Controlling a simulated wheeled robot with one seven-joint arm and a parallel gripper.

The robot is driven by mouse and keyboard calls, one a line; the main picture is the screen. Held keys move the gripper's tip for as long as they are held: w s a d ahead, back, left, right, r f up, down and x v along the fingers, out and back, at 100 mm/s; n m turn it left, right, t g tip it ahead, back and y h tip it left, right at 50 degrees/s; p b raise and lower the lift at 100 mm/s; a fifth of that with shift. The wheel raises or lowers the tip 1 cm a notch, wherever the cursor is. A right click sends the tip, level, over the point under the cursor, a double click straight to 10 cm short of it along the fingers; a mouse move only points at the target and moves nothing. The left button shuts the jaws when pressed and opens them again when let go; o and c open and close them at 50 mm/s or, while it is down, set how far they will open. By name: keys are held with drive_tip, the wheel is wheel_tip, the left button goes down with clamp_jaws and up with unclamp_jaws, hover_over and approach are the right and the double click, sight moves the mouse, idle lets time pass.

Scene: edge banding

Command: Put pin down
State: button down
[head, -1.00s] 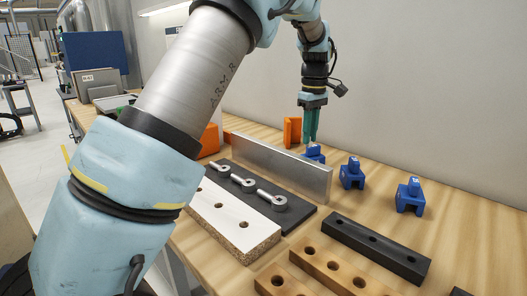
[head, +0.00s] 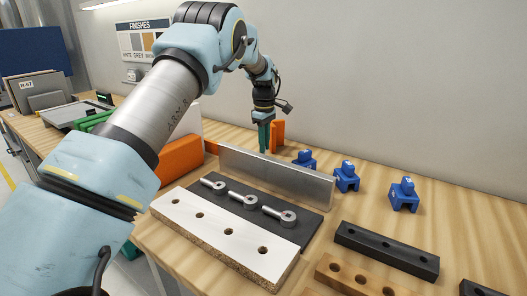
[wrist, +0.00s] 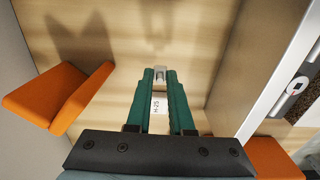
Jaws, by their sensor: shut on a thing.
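My gripper (head: 265,138) hangs pointing down behind the upright metal fence, beside an orange block. In the wrist view its green fingers (wrist: 161,76) are shut on a small pale thing, taken as the pin (wrist: 160,74). Its grey end shows between the fingertips, and a white label reading H-25 (wrist: 158,105) shows between the fingers. Most of it is hidden by the fingers. In the head view the fence and the fingers hide it. Bare wood lies under and ahead of the fingertips, but I cannot tell whether the pin touches it.
The metal fence (head: 275,175) stands close to the right of the gripper in the wrist view. Orange blocks (wrist: 60,95) flank it. Several blue blocks (head: 346,178) stand on the right. A dark plate with silver ringed pieces (head: 243,202) and a holed white board (head: 225,238) lie in front.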

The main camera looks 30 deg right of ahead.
drive_tip(key=shift+f+p, duration=0.5)
drive_tip(key=shift+f, duration=1.2)
drive_tip(key=shift+f, duration=0.15)
drive_tip(key=c, duration=0.8)
unclamp_jaws()
wheel_tip(320, 180, up, 12)
drive_tip(key=b, duration=0.3)
drive_tip(key=shift+r+b, duration=0.2)
drive_tip(key=shift+b, duration=0.1)
